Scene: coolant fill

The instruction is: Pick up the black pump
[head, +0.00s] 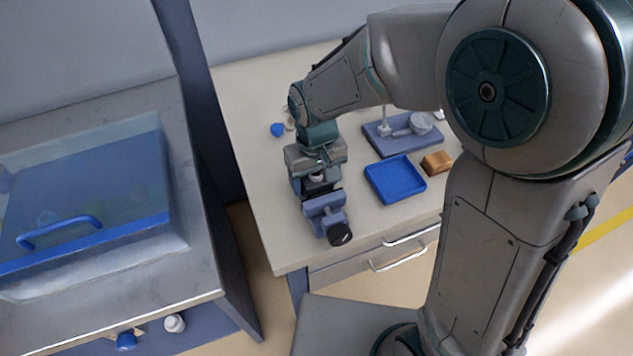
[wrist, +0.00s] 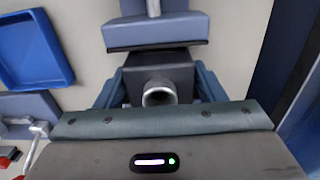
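The black pump (wrist: 133,93) is a dark block with a round silver port on its face, seen between my gripper's fingers in the wrist view. In the head view the pump (head: 317,187) is mostly hidden under my gripper. My gripper (wrist: 160,83) points down, with one blue-grey finger on each side of the pump. Whether the fingers press on it or stand just clear of it cannot be told. My gripper (head: 316,188) also shows in the head view, over the front left part of the bench.
A blue-grey vise (head: 322,204) with a black knob stands just in front of the pump. A blue tray (head: 397,200), an orange-brown block (head: 437,162) and a blue-grey stand (head: 383,146) lie to the right. A small blue cap (head: 277,130) lies behind. A blue-lidded tank (head: 85,205) stands left.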

